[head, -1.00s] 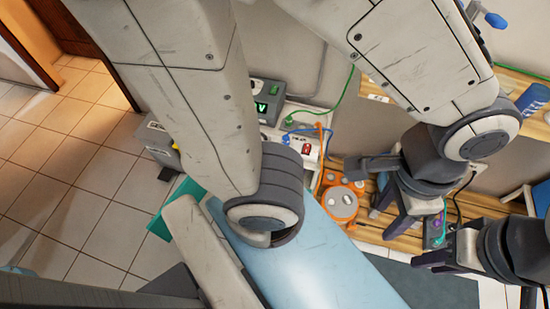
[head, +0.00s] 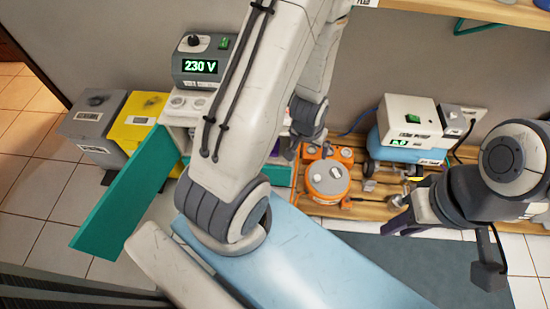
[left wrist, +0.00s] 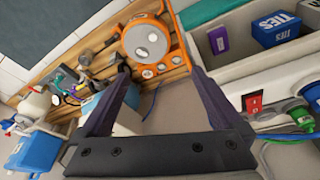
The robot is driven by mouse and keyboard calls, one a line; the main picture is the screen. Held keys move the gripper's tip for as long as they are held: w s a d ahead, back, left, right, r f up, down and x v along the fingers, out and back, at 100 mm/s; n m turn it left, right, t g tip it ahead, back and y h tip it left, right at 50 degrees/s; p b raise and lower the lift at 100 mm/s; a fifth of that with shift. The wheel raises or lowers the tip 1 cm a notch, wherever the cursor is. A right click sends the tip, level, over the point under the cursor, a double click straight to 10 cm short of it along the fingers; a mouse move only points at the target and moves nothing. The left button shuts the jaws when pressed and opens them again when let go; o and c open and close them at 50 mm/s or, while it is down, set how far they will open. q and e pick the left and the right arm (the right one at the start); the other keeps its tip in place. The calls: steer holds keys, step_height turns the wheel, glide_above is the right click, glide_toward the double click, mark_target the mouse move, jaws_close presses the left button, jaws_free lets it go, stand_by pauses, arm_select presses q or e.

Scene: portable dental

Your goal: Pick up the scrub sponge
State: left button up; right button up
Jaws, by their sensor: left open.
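I cannot make out a scrub sponge with certainty in either view. My left gripper (head: 291,153) is partly hidden behind my own arm in the head view, close to the white cabinet and the orange device. In the left wrist view its two dark purple fingers (left wrist: 155,92) are spread apart with nothing held between them. The round orange device (left wrist: 147,42) lies beyond the fingertips there. My right gripper (head: 402,222) is at the right, over the slatted wooden shelf; its opening is not clear.
The orange device (head: 328,178) and a blue-and-white compressor (head: 408,135) stand on the wooden slats (head: 375,209). A teal panel (head: 125,205) juts out left. A light blue padded surface (head: 300,262) lies in front.

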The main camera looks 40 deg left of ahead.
arm_select(q)
steer(key=s+a+f+n+y+b, duration=0.15)
steer(key=a+f+b, duration=0.25)
steer(key=f, duration=0.5)
steer(key=s+a+f+n+b, duration=0.25)
steer(key=a+f+b, duration=0.2)
steer(key=f, duration=0.45)
steer(key=s+a+f+n+b, duration=0.1)
steer(key=s+a+f+b, duration=0.15)
steer(key=f+b, duration=0.45)
steer(key=shift+t+y, duration=0.25)
steer(key=shift+t, duration=0.25)
steer(key=w+a+b, duration=0.1)
steer(key=w+a, duration=0.1)
steer(key=w, duration=0.1)
steer(key=w+a+f+b, duration=0.1)
steer(key=w+a+b, duration=0.1)
steer(key=w, duration=0.2)
steer(key=w+a+f+b, duration=0.1)
steer(key=w+a, duration=0.2)
steer(key=w, duration=0.1)
steer(key=shift+f+b, duration=0.45)
steer(key=shift+b, duration=0.2)
arm_select(e)
step_height(320, 180, down, 24)
arm_select(q)
steer(key=shift+c, duration=0.3)
arm_select(e)
steer(key=shift+r, duration=0.1)
